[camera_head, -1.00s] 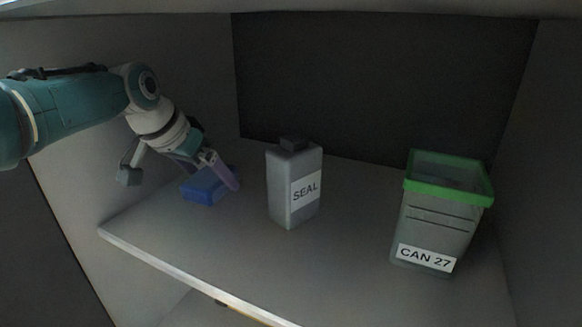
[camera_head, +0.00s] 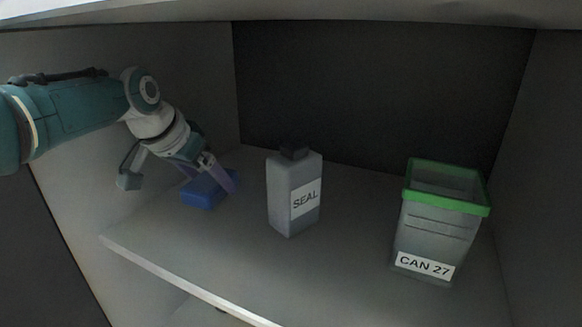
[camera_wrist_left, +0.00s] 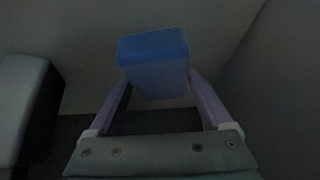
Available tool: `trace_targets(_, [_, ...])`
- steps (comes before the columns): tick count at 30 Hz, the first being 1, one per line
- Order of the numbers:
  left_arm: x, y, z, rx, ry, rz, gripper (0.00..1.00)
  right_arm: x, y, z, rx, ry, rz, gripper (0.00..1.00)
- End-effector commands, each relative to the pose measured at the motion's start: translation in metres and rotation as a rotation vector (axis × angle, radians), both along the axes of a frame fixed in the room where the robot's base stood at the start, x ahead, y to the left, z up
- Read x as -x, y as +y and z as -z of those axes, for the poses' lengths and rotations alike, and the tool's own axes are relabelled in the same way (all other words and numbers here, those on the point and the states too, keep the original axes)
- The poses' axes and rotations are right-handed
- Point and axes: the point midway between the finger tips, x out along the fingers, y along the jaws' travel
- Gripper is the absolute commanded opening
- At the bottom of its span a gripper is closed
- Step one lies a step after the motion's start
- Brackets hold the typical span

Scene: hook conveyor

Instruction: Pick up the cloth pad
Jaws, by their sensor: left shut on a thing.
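The cloth pad is a blue block (camera_head: 203,191) at the left of the shelf in the head view. My left gripper (camera_head: 209,179) reaches down to it with its purple fingers on either side. In the left wrist view the blue pad (camera_wrist_left: 154,62) sits between the tips of the left gripper's fingers (camera_wrist_left: 160,82), which are shut on it. I cannot tell whether the pad still touches the shelf. My right gripper is not in view.
A grey bottle marked SEAL (camera_head: 294,192) stands on the shelf (camera_head: 250,262), right of the pad. A grey bin with a green rim, marked CAN 27 (camera_head: 437,222), stands farther right. Walls close the left, back and right. The shelf's front middle is clear.

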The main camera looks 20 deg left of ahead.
Motion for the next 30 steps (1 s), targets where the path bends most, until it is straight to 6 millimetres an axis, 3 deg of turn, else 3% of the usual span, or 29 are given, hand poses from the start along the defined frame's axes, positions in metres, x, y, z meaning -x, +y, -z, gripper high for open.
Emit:
trace_targets(6, [0.0,0.0,-0.04,0.0,-0.001,0.0,0.28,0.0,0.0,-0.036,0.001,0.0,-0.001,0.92])
trace_targets(14, [0.052,0.004,-0.038,-0.002,0.005,0.0,0.28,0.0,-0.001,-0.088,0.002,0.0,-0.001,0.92])
trace_targets(18, [0.088,0.007,-0.037,-0.002,0.005,0.001,0.28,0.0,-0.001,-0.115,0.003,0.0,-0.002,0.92])
trace_targets(24, [0.136,0.011,-0.034,0.0,0.004,0.0,0.28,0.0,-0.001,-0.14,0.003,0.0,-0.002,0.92])
trace_targets(30, [0.167,0.013,-0.031,0.0,0.001,0.0,0.28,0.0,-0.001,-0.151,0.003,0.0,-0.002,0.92])
